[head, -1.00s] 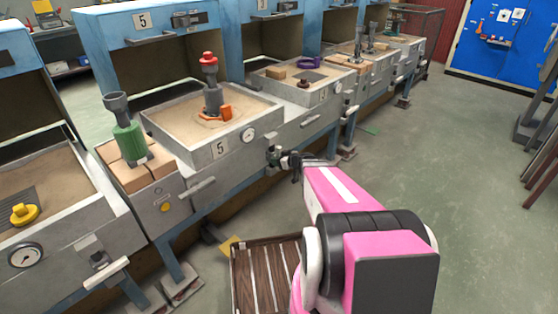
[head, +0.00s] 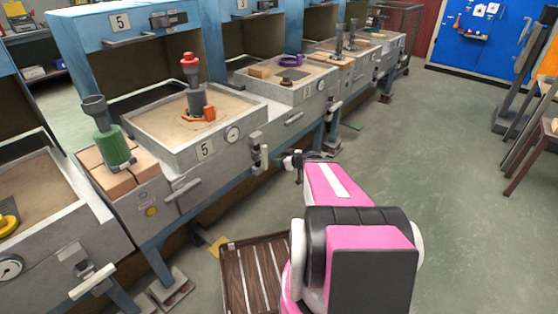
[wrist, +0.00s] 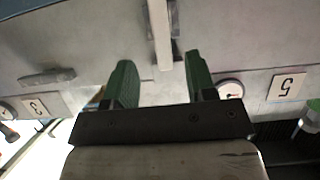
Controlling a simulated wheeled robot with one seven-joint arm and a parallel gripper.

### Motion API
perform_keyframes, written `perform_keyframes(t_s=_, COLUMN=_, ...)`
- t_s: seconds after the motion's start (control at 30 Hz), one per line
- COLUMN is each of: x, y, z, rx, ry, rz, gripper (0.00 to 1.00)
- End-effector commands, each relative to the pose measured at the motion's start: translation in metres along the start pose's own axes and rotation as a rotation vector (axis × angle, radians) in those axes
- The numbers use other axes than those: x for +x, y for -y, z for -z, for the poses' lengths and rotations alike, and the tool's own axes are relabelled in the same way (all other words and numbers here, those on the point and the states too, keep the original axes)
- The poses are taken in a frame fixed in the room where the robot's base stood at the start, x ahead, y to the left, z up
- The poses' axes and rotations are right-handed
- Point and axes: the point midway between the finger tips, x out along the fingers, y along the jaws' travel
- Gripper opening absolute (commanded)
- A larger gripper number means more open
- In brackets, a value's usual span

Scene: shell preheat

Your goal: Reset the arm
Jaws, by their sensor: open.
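My gripper (wrist: 160,85) is open and empty in the wrist view, its two green fingers spread apart. It faces the grey front of the stations, with a pale vertical bar (wrist: 161,35) showing between and beyond the fingers. In the head view my pink arm reaches forward, and the dark gripper end (head: 298,162) is beside the front of station 5 (head: 205,150), near its lever handle (head: 258,158). I cannot tell whether the gripper touches anything.
A slatted wooden pallet (head: 232,285) lies on the floor by my base. Station 5's sand tray holds a red-topped post (head: 193,90). A green cylinder (head: 113,148) stands on blocks at left. Open floor (head: 420,140) lies to the right.

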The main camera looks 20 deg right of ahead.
Motion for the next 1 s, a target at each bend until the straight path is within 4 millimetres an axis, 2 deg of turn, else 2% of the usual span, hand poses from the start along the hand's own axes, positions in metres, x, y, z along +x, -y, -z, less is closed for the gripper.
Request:
perform_keyframes(t_s=0.27, x=0.0, y=0.0, z=0.0, rx=0.001, ry=0.001, rz=0.001, gripper=0.51)
perform_keyframes(t_s=0.37, x=0.001, y=0.006, z=0.001, rx=0.012, ry=0.016, rz=0.019, gripper=0.51)
perform_keyframes(t_s=0.47, x=0.004, y=0.023, z=0.003, rx=0.045, ry=0.062, rz=0.067, gripper=0.51)
perform_keyframes(t_s=0.7, x=0.004, y=0.078, z=0.0, rx=0.19, ry=0.306, rz=0.194, gripper=0.51)
perform_keyframes(t_s=1.0, x=-0.016, y=0.125, z=-0.011, rx=0.368, ry=0.69, rz=0.16, gripper=0.51)
